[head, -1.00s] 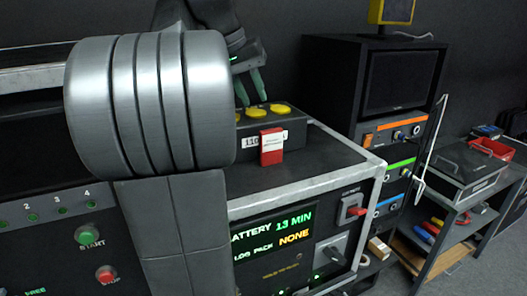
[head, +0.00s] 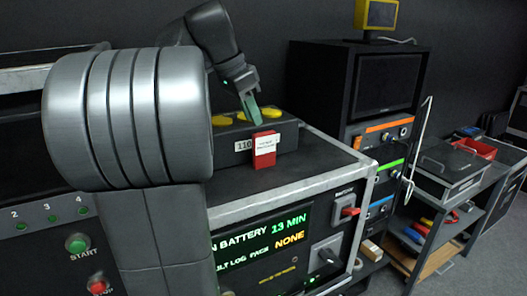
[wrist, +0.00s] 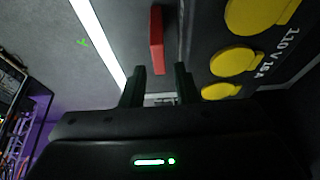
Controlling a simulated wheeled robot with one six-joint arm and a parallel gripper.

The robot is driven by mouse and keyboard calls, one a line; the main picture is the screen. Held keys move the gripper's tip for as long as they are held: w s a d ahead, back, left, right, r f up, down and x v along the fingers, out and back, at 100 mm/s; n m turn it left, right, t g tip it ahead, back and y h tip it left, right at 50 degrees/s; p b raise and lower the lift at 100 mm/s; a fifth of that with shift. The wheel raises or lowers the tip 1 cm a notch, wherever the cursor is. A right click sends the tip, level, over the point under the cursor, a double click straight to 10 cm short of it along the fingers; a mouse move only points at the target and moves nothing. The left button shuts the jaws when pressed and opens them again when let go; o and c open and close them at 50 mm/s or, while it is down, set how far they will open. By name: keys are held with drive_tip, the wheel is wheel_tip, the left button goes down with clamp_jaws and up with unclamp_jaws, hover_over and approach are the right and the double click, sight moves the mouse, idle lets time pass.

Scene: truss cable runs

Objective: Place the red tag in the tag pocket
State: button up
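The red tag (head: 264,160), with a white label on its face, stands upright on the cabinet top in front of a dark box with yellow sockets. Whether it touches the box I cannot tell. My gripper (head: 251,107) hangs just above the tag, slightly left of it in the head view, fingers pointing down. In the wrist view the tag (wrist: 157,40) shows edge-on, ahead of the gap between my two spread fingers (wrist: 158,84). My gripper is open and empty. I cannot make out a tag pocket in either view.
The socket box (head: 231,150) stands close behind the tag. The cabinet top (head: 320,165) is clear to the right, up to its pale metal edge. A black rack (head: 322,85) rises behind. A red switch (head: 349,211) sticks out of the cabinet front.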

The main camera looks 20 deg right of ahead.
sight(260, 134)
drive_tip(key=p+x, duration=0.1)
drive_tip(key=x, duration=0.8)
drive_tip(key=shift+s, duration=0.1)
drive_tip(key=shift+c, duration=0.2)
clamp_jaws()
